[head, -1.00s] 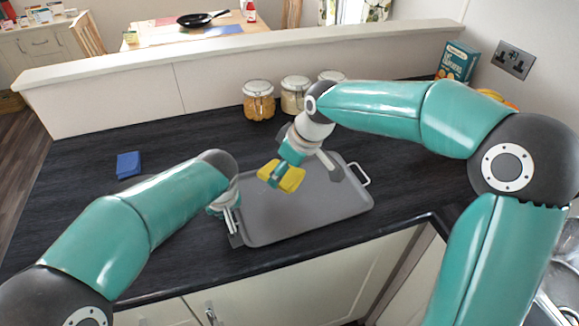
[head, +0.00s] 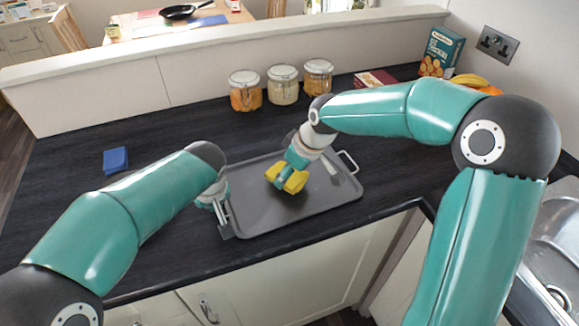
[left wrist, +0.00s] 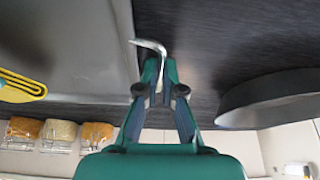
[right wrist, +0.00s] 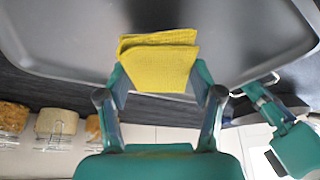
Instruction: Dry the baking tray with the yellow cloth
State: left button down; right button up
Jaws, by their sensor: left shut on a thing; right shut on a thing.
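The grey baking tray (head: 262,216) lies flat on the dark worktop, with a metal handle at each end. My left gripper (head: 222,212) is at the tray's left end. In the left wrist view its fingers (left wrist: 157,85) are shut on the bent metal handle (left wrist: 150,46). My right gripper (head: 288,177) is above the middle of the tray, shut on the folded yellow cloth (head: 295,184). The cloth (right wrist: 158,62) fills the space between its fingertips in the right wrist view. A dark shadow lies under the cloth; whether it touches the tray I cannot tell.
Three glass jars (head: 283,86) stand at the back, beside a dark red box (head: 376,79). A teal carton (head: 441,52) and fruit (head: 470,80) are in the back right corner. A folded blue cloth (head: 116,160) lies at the left. The sink (head: 560,250) is at the right.

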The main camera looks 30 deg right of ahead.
aim_at(260, 185)
jog(key=shift+f, duration=0.35)
jog(key=shift+f, duration=0.65)
dwell(0.3)
jog(key=shift+s+d, duration=0.1)
